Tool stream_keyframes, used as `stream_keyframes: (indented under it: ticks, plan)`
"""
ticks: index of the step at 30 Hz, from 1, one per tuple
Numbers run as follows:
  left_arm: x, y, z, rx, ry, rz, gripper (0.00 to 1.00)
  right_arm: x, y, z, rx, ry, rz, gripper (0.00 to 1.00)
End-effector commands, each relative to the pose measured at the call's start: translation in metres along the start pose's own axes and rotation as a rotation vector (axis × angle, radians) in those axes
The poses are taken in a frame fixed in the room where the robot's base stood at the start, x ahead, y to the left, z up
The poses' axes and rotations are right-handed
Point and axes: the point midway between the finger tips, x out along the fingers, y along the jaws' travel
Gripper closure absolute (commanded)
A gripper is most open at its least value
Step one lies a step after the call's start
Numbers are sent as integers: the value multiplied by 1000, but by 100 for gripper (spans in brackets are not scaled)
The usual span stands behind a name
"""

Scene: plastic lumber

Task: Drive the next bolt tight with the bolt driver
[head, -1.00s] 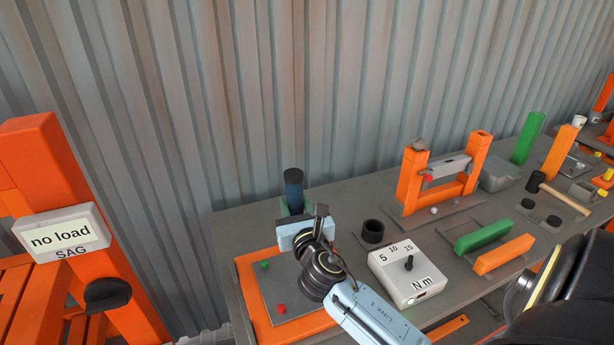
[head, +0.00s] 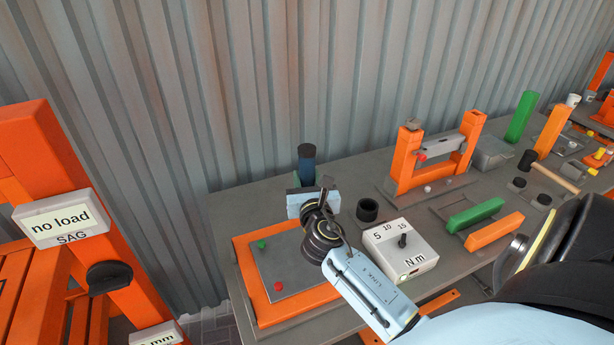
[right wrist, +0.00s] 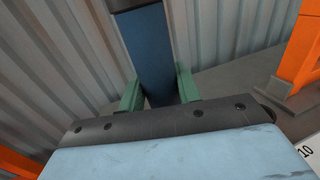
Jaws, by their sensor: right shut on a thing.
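My right gripper (head: 308,187) is shut on the bolt driver (head: 306,158), a blue upright cylinder with a dark top. In the right wrist view the driver's blue body (right wrist: 150,50) stands between the green fingers. The driver's lower end is hidden behind my gripper and wrist. A grey plate (head: 300,268) lies on an orange board (head: 243,280) at the bench's left end. A green bolt head (head: 261,244) is at the plate's back left and a red one (head: 279,286) at its front. My wrist covers the plate's back right. My left gripper is out of view.
A torque box (head: 383,244) marked 5, 10, 15 N m stands right of the plate. A black ring-shaped holder (head: 367,210) is behind it. An orange frame (head: 406,160) and green and orange bars are farther right. A corrugated wall rises behind the bench.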

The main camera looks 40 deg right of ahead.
Motion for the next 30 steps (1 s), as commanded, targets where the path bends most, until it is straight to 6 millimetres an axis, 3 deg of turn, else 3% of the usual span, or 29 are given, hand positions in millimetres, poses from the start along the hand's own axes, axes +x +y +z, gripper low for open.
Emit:
stream_keyframes:
  ticks: [15, 30]
  plan:
    - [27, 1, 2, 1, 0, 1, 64, 0, 0, -35, -1, -4, 1, 100]
    - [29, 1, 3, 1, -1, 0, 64, 0, 0, -39, 0, -4, 1, 100]
